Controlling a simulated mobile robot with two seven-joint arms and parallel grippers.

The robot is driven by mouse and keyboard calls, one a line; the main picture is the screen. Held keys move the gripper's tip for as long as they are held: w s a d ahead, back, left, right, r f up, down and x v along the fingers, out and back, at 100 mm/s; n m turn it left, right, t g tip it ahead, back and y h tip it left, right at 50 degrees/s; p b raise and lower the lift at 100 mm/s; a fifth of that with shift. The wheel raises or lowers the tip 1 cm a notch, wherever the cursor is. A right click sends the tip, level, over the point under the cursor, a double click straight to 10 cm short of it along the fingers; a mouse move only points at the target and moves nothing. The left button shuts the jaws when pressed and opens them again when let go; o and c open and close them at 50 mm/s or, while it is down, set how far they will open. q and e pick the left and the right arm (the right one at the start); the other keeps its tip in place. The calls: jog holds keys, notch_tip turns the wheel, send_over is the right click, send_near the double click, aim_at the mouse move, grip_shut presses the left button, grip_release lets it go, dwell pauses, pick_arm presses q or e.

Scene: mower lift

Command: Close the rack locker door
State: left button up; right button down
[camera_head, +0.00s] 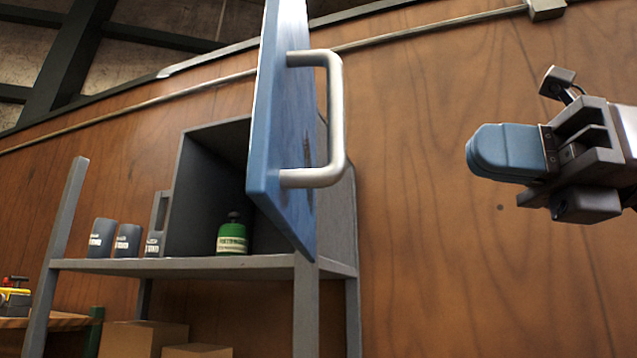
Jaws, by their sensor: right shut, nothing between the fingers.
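The rack locker (207,185) is a grey box on a grey rack, and its inside shows from the front. Its blue door (272,120) stands open, swung out toward me and seen nearly edge-on. A silver bar handle (337,120) sticks out from the door's right side. A green bottle (232,238) with a dark cap stands inside the locker. My right gripper (475,156) comes in from the right, shut and empty, with its fingers pointing left. It is apart from the door and handle, to the right of them. My left gripper is not in view.
The rack's shelf (170,266) holds several dark grey canisters (127,240) left of the locker. Cardboard boxes (142,338) sit below. A table with a yellow item (14,300) is at the lower left. A wood-panelled wall (440,270) stands behind; the space between handle and gripper is clear.

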aim_at(317, 185)
jog(key=shift+t+h, duration=0.5)
jog(key=shift+h, duration=0.2)
jog(key=a+p, duration=0.1)
jog(key=a, duration=0.3)
jog(key=a+f, duration=0.1)
jog(key=a, duration=0.4)
jog(key=w+a+f+p, duration=0.1)
jog(key=a, duration=0.3)
jog(key=shift+a+p, duration=0.2)
jog(key=shift+p, duration=0.1)
jog(key=shift+w+a, duration=0.1)
jog(key=shift+a, duration=0.3)
